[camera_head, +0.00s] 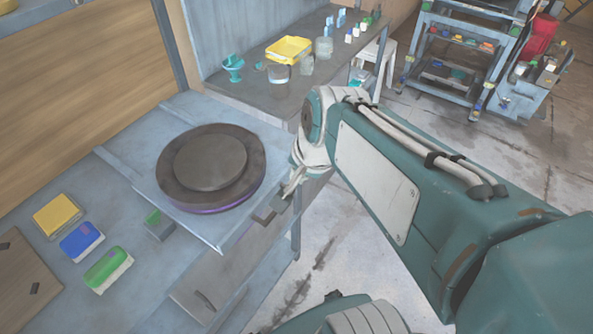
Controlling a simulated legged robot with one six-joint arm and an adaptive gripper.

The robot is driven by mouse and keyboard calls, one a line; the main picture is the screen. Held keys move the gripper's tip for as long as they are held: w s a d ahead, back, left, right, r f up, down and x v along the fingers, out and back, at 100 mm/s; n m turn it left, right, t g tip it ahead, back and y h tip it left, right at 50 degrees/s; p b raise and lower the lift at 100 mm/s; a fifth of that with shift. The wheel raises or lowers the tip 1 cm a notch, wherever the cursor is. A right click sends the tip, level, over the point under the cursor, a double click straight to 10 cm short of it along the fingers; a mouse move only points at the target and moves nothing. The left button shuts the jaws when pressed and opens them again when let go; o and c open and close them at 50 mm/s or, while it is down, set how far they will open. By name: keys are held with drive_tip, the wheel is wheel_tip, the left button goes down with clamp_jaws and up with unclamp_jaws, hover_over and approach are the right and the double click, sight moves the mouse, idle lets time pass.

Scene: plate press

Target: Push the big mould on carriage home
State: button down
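The big mould (210,163) is a dark round disc with a smaller raised disc on top and a purple lower edge. It lies flat on the carriage (150,192), a pale grey plate on the bench. The carriage's front corner reaches the bench's front edge. My gripper (271,208) is at the right edge of the carriage, just right of and in front of the mould. Small dark blocks show at its tip. I cannot tell whether they are fingers or part of the carriage, or whether they touch it. My arm comes in from the right.
Yellow (57,215), blue (81,241) and green (107,269) blocks lie on the bench at left, near a wooden board (28,280). Behind is a shelf (250,92) with a yellow tray (288,50) and jars. A white stool (376,60) and a wheeled rack (455,62) stand beyond open floor.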

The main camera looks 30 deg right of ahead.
sight(226, 128)
drive_tip(key=w+d+f+m+y, duration=0.1)
drive_tip(key=w+d+f+m, duration=0.3)
drive_tip(key=m, duration=0.6)
drive_tip(key=w+d+f+m+y, duration=0.1)
drive_tip(key=w+d+f+m, duration=0.2)
drive_tip(key=d+m, duration=0.5)
drive_tip(key=w+a+f+m, duration=0.1)
drive_tip(key=w+a+f, duration=0.4)
drive_tip(key=f, duration=0.4)
drive_tip(key=shift+w+a+f+g, duration=0.2)
drive_tip(key=shift+w+g, duration=0.1)
drive_tip(key=shift+w, duration=0.3)
drive_tip(key=w+a, duration=0.4)
drive_tip(key=w, duration=0.3)
drive_tip(key=w+a, duration=0.4)
drive_tip(key=w, duration=0.3)
drive_tip(key=w+a, duration=0.4)
drive_tip(key=w, duration=0.3)
drive_tip(key=shift+w+a, duration=0.1)
drive_tip(key=shift+w, duration=0.1)
drive_tip(key=shift+r, duration=0.1)
